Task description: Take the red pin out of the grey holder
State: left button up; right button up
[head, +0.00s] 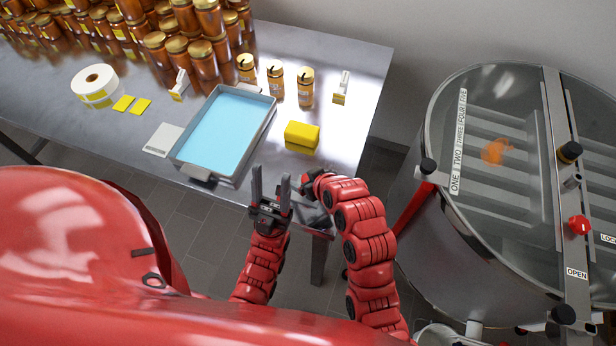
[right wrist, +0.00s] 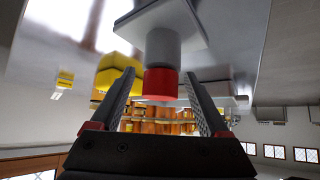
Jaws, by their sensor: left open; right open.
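In the right wrist view, which looks upside down, the red pin (right wrist: 160,86) sticks out of the grey holder (right wrist: 163,46). The holder has a square light grey plate (right wrist: 190,25). My right gripper (right wrist: 158,78) is open, with one finger on each side of the pin and a gap on both sides. How deep the pin lies between the fingers is hard to tell. In the head view my right arm bends over the table's front corner, and I cannot make out the pin or holder there. My left gripper (head: 270,187) is open and empty at the table's front edge.
A yellow block (head: 302,135) and a blue-filled tray (head: 222,130) are on the metal table, with several jars (head: 276,85) behind. A round steel tank (head: 440,240) with a clear lid and a red knob (head: 579,225) stands to the right, beyond a floor gap.

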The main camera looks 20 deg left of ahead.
jog(key=shift+w+a+f, duration=0.3)
jog(key=shift+a+f, duration=0.05)
jog(key=shift+f, duration=0.15)
grip_shut()
